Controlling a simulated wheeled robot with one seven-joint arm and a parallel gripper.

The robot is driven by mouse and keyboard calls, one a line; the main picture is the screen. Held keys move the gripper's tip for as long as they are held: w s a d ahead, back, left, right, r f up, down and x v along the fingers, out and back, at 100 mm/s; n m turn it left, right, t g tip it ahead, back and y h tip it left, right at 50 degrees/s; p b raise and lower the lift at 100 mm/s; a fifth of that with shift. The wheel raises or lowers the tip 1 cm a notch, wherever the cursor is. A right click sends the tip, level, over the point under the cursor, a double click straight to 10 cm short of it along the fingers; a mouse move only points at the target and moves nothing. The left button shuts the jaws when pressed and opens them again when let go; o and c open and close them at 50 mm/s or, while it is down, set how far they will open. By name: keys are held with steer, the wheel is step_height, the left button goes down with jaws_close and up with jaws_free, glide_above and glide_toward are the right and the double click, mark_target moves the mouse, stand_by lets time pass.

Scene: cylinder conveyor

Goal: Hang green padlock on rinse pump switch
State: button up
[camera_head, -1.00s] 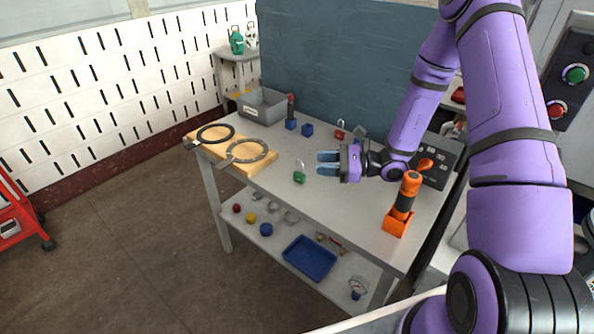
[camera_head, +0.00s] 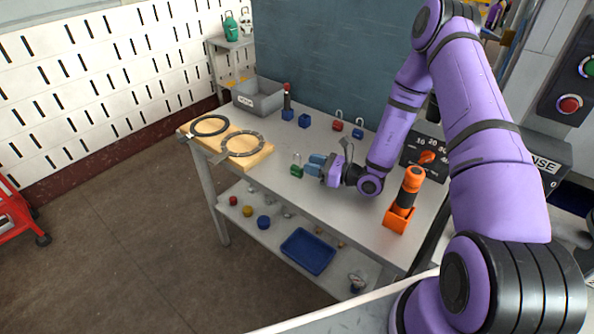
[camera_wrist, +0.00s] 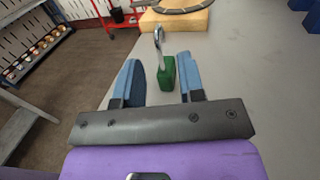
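The green padlock (camera_head: 296,171) stands on the grey table near its front edge, shackle up. In the wrist view the padlock (camera_wrist: 167,72) is just ahead of my fingertips, in the gap between them and closer to the right finger. My gripper (camera_head: 316,164) is open and low over the table, just right of the padlock; its blue fingers also show in the wrist view (camera_wrist: 160,78).
An orange-and-black tool (camera_head: 407,192) stands in an orange holder at right. A dark dial panel with an orange knob (camera_head: 427,158) is behind it. Red (camera_head: 337,126) and blue (camera_head: 357,132) padlocks, a grey bin (camera_head: 258,103) and a wooden board with rings (camera_head: 258,160) share the table.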

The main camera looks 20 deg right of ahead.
steer(key=x, duration=0.3)
steer(key=shift+w+a, duration=0.1)
steer(key=shift+w, duration=0.05)
jaws_close()
steer(key=shift+r, duration=0.15)
step_height(320, 180, up, 10)
stand_by(0.6)
